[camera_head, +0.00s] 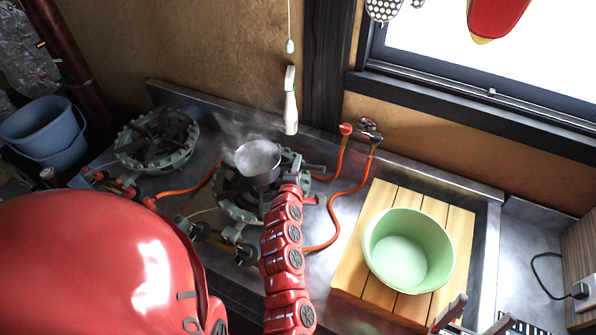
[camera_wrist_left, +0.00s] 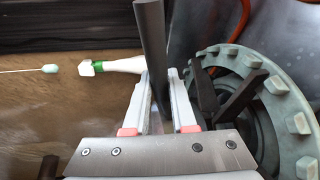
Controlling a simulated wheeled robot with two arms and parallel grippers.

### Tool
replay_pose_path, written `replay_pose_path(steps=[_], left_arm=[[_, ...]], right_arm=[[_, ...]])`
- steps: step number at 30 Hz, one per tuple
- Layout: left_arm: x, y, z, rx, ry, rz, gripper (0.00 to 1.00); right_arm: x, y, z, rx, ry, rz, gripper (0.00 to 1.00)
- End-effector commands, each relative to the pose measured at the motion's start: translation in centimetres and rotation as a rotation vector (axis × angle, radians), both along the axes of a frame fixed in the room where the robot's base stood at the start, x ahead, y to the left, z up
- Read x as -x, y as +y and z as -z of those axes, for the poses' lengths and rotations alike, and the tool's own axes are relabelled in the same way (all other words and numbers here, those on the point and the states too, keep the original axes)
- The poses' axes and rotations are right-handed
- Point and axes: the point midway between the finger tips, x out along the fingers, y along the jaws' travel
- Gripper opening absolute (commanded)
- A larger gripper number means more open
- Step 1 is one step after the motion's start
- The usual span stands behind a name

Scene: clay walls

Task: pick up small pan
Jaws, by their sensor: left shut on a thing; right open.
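The small pan (camera_head: 262,176) is a grey pot with steam rising from it, over the middle gas burner (camera_head: 238,205) in the head view. I cannot tell whether its base touches the burner. My left gripper (camera_head: 294,168) is at the pan's right side. In the left wrist view my left gripper (camera_wrist_left: 160,88) is shut on the pan's dark grey handle (camera_wrist_left: 153,45), which stands between its two fingers. The pan's bowl is out of that view. My right gripper (camera_head: 474,318) is open and empty at the bottom right, in front of the wooden board.
A green bowl (camera_head: 437,248) sits on a wooden board (camera_head: 356,262) to the right. Another burner (camera_head: 157,140) stands to the left. Orange hoses (camera_head: 337,205) run beside the middle burner. A white-and-green bottle-like thing (camera_head: 290,108) hangs behind the pan.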

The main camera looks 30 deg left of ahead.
Motion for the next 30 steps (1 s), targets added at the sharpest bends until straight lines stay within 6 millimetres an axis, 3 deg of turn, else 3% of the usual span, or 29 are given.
replay_pose_path(steps=[5,20,26,30], left_arm=[[0.9,-0.3,-0.9,-0.001,-0.001,0.0,0.0],[7.8,-2.1,-1.5,-0.001,0.001,-0.001,0.0],[10.4,-2.9,-1.8,0.0,0.002,0.001,0.0],[12.0,-3.4,-2.3,-0.001,0.008,0.003,0.0]], right_arm=[[0.0,0.0,0.9,0.0,0.0,0.0,0.75],[0.0,0.0,2.7,0.0,0.0,0.0,0.75],[0.0,0.0,2.9,0.0,0.0,0.0,0.75],[0.0,0.0,1.4,0.0,0.0,0.0,0.75]])
